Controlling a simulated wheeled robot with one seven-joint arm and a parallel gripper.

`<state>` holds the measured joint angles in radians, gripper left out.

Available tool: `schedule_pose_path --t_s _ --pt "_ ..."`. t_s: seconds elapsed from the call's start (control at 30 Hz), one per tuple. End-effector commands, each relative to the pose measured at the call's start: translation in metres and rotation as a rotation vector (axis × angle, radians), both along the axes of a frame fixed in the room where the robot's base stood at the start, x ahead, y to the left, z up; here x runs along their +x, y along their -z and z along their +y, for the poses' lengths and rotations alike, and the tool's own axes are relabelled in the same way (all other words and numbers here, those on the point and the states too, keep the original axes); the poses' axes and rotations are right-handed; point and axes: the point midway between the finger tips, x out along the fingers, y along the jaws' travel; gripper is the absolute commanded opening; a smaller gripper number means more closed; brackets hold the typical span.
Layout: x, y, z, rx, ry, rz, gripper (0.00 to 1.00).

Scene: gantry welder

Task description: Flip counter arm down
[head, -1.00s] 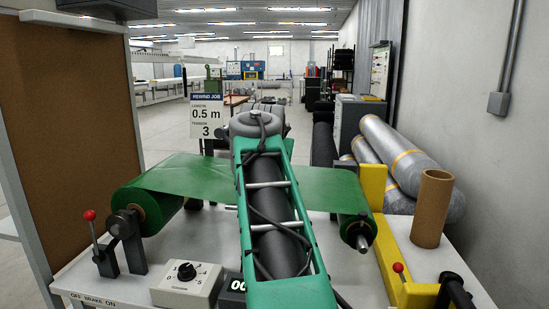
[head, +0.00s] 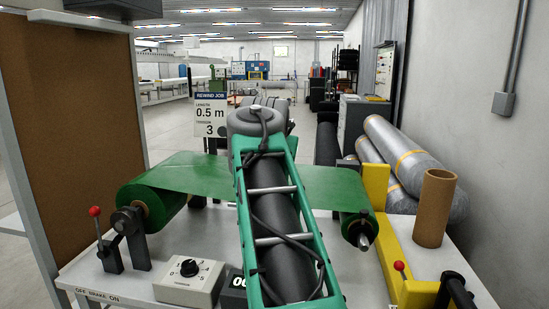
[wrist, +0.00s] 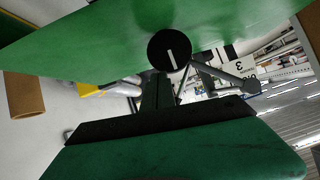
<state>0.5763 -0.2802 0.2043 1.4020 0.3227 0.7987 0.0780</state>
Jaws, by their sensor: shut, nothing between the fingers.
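In the wrist view, which is roughly upside down, a black counter wheel (wrist: 169,50) with a white mark shows in front of the green sheet (wrist: 80,40). The grey counter arm (wrist: 222,78) runs from near the wheel toward the right. My gripper (wrist: 157,78) is shut and empty, its dark fingers close to the wheel; I cannot tell whether they touch it. In the head view the green web (head: 205,172) stretches between two rolls, and my own arm hides the gripper, wheel and counter arm.
A job sign (head: 210,115) stands behind the web. A brown panel (head: 75,130) flanks the left.

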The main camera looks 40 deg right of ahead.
Motion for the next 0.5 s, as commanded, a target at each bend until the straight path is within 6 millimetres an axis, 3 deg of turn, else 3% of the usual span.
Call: schedule_pose_path --t_s 0.2,0.5 --pt "-0.024 -0.029 0.02 -0.008 0.007 -0.012 0.0" --pt "-0.033 -0.036 0.025 -0.011 0.012 -0.016 0.0"
